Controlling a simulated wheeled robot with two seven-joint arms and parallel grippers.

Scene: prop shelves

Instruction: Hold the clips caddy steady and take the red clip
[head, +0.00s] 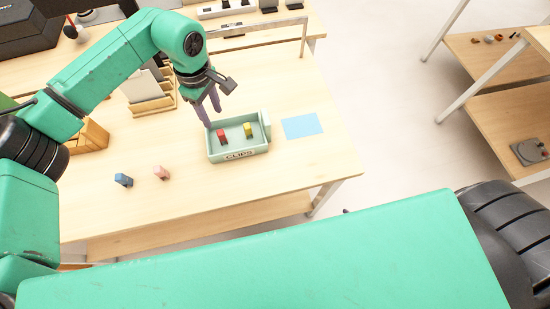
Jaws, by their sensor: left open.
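The clips caddy (237,156) is a pale green tray with a "CLIPS" label on its front wall, standing on the wooden table. The red clip (222,137) is inside it toward the left, and a yellow clip (247,130) is inside it toward the right. My left gripper (211,117) points down at the caddy's back left corner, with its fingers apart and nothing seen between them. I cannot tell whether it touches the caddy wall. My right gripper is not in view; a large green arm link covers the bottom of the picture.
A wooden rack (150,104) stands behind left. The table front is clear.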

